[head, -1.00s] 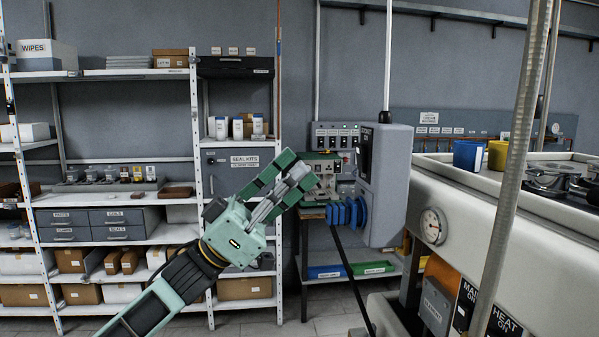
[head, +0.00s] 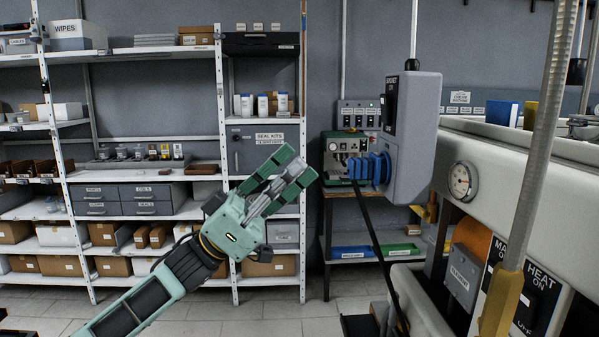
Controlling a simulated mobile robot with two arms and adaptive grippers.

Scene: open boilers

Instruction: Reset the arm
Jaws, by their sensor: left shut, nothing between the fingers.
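My left arm comes in from the lower left, and my left gripper (head: 297,172) is raised in the middle of the head view. Its green fingers point up and to the right, are closed and hold nothing. It is in front of the shelving, left of the green machine, with no contact visible. My right gripper is not in view.
Shelving (head: 140,215) with boxes and drawers fills the left. A grey switch box (head: 413,130) with blue plug-like parts (head: 370,169) hangs right of centre. A pale boiler bench with a gauge (head: 462,181) and a metal pole (head: 540,140) stand at the right. Tiled floor shows below.

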